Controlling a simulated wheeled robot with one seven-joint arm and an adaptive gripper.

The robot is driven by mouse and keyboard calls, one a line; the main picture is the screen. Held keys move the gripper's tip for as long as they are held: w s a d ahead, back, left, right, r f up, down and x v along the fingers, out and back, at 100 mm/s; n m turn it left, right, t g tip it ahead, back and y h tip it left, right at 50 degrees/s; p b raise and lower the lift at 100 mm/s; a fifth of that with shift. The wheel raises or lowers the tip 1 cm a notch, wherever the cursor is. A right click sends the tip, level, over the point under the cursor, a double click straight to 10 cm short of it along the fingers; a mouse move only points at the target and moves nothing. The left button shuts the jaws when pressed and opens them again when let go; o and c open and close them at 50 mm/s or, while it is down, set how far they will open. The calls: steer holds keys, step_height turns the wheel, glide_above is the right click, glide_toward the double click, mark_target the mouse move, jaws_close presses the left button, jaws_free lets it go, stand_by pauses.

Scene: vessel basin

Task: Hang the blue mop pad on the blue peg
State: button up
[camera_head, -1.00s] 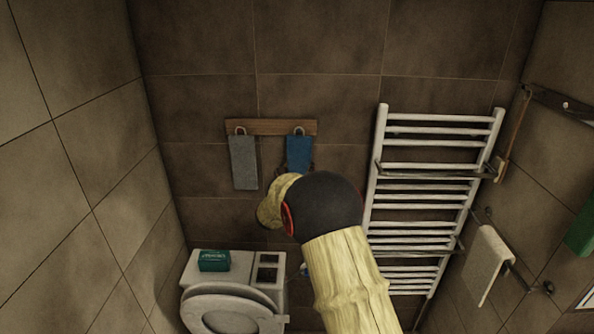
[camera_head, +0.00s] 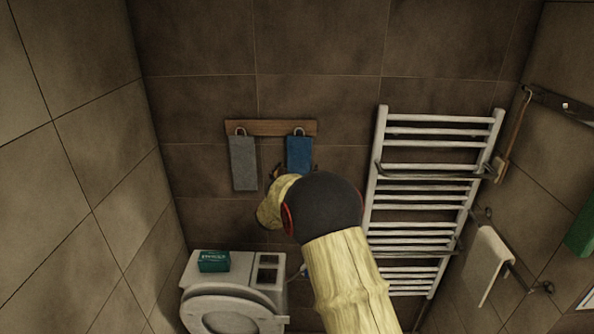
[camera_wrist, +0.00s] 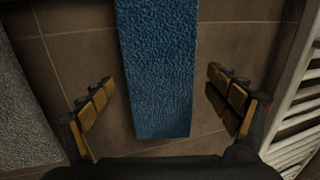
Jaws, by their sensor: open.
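The blue mop pad (camera_head: 299,153) hangs by a loop at the right end of a wooden rack on the back wall. In the wrist view the blue mop pad (camera_wrist: 158,65) hangs between the spread fingers, with a gap on each side. My gripper (camera_wrist: 163,108) is open and holds nothing. In the head view my gripper (camera_head: 292,173) is just below the pad, mostly hidden behind my own wrist. The peg's colour under the pad's loop cannot be told.
A grey pad (camera_head: 243,163) hangs at the rack's left; it also shows in the wrist view (camera_wrist: 25,110). The wooden rack (camera_head: 270,127) is on the tiled wall. A white towel radiator (camera_head: 432,190) stands close on the right. A toilet (camera_head: 232,300) with a green box (camera_head: 213,261) is below.

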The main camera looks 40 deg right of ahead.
steer(key=v, duration=1.2)
